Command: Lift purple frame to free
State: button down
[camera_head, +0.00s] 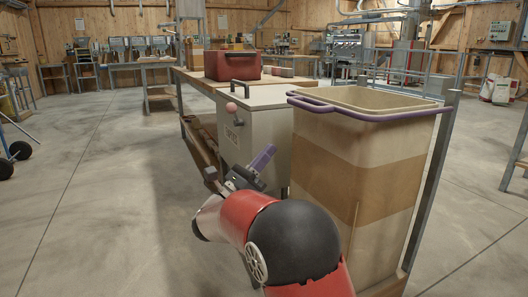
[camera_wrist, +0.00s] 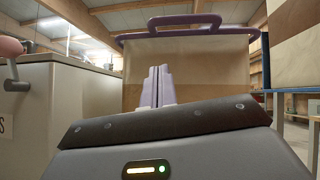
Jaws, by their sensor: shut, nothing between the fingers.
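The purple frame (camera_head: 380,116) runs around the top rim of the tall beige bin (camera_head: 385,155), with a handle loop sticking out at its left side. In the wrist view the purple frame (camera_wrist: 215,32) shows as a bar with a raised loop across the top of the bin (camera_wrist: 200,75). My gripper (camera_head: 264,156) is to the left of the bin and lower than the frame, apart from the handle. Its purple fingers (camera_wrist: 158,78) are shut together and hold nothing. The frame's far side is partly hidden by the bin's rim.
A grey-white cabinet (camera_head: 254,135) with a black handle and a pink-knobbed crank (camera_head: 232,108) stands left of the bin. A red toolbox (camera_head: 233,65) sits on the bench behind it. A metal post (camera_head: 437,155) stands at the bin's right.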

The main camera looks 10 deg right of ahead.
jog(key=w+d+r+p, duration=0.1)
jog(key=w+d+r, duration=0.2)
jog(key=r, duration=0.5)
jog(key=shift+w+d+p, duration=0.15)
jog(key=shift+d+p, duration=0.15)
jog(key=shift+d, duration=0.45)
jog(key=shift+r, duration=0.2)
